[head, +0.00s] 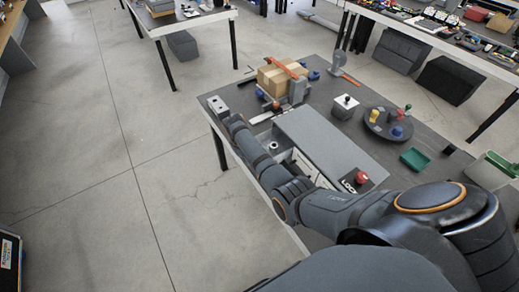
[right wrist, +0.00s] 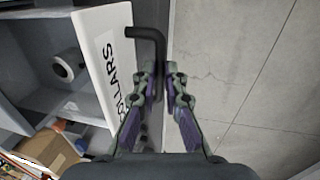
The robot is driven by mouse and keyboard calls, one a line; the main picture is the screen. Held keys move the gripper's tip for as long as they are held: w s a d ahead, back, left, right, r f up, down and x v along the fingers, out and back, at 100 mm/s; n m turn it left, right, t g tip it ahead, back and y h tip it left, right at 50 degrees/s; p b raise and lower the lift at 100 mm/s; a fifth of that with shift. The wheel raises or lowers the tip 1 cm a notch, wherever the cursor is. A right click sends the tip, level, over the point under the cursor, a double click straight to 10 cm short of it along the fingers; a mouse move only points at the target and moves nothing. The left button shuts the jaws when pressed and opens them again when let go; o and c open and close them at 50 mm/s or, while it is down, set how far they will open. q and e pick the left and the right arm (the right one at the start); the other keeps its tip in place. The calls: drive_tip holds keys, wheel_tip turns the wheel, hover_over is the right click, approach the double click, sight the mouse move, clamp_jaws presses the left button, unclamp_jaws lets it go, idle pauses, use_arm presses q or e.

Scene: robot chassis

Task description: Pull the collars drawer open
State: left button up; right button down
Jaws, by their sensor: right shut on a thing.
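The collars drawer has a white front (right wrist: 106,60) lettered "…OLLARS" in the right wrist view, with a dark bent bar handle (right wrist: 147,33). My right gripper (right wrist: 163,72) is shut on that handle, its fingers on either side of it. The drawer stands out from its cabinet, and its grey inside shows with a pale ring-shaped collar (right wrist: 63,68) in it. In the head view the grey-topped cabinet (head: 325,143) sits on the table, and the collar (head: 273,146) shows beside my right arm. That arm hides the drawer front and handle there. My left gripper is out of view.
Left of the table is bare concrete floor (head: 120,200). On the table stand a cardboard box (head: 275,82), a grey box with a knob (head: 345,106), a round dark tray (head: 375,128) and a green tray (head: 415,159). A red button (head: 361,177) sits by the cabinet's front corner.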

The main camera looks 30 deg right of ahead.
drive_tip(key=shift+a, duration=0.2)
drive_tip(key=c, duration=1.4)
unclamp_jaws()
drive_tip(key=shift+r, duration=0.1)
wheel_tip(320, 180, up, 12)
drive_tip(key=a, duration=0.2)
drive_tip(key=shift+a+f, duration=0.15)
drive_tip(key=shift+f, duration=0.05)
drive_tip(key=shift+s+f, duration=0.1)
